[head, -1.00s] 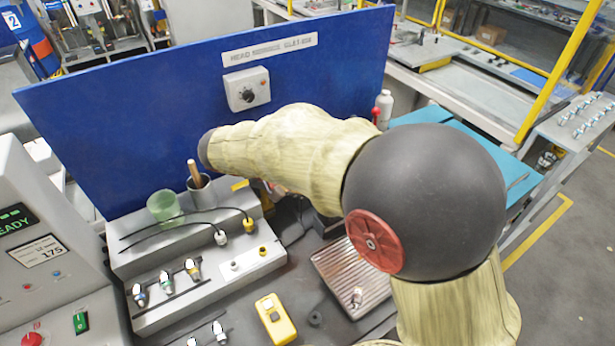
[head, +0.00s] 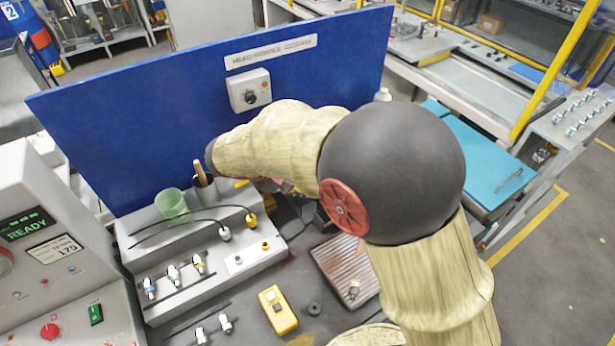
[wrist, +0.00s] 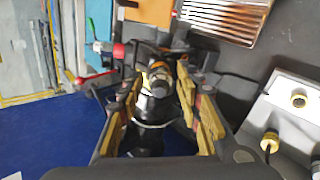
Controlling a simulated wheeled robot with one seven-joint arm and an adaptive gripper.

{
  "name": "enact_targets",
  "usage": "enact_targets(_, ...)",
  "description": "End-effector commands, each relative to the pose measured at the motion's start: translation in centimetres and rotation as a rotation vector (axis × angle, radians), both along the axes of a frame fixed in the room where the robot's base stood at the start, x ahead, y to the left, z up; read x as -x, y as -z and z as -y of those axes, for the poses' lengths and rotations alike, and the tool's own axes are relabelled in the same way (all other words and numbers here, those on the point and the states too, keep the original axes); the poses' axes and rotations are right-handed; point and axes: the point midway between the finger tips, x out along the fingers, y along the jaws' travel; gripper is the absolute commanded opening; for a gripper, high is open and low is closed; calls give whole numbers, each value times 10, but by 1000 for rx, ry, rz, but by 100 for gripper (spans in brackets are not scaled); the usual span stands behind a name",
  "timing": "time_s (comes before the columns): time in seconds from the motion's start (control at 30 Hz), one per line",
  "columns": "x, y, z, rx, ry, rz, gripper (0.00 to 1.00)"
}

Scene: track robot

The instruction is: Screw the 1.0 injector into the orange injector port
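In the head view my arm's links hide my gripper. In the wrist view my gripper (wrist: 161,85) looks open, with its yellow-padded fingers spread on either side of a dark cylindrical part with an orange-gold ring (wrist: 159,78). The picture is blurred, and I cannot tell whether this part is the orange port or whether the fingers touch it. In the head view three injectors with blue (head: 150,288), green (head: 173,275) and orange (head: 198,263) bands stand in the grey rack. Two more injectors (head: 226,323) stand in front. I cannot read which one is 1.0.
A ribbed metal tray (head: 338,264) holds a small part (head: 353,290). A yellow box (head: 278,310) lies on the bench. A green cup (head: 172,206) stands by the blue panel (head: 130,130). In the wrist view a red-handled tool (wrist: 92,84) lies left of the fingers.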

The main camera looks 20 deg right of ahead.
Motion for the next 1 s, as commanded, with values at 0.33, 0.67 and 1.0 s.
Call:
enact_targets(0.33,0,-2,0,18,-90,-91,35)
enact_targets(0.67,0,-2,0,35,-174,-172,35)
enact_targets(1.0,0,0,0,38,-196,-192,35)
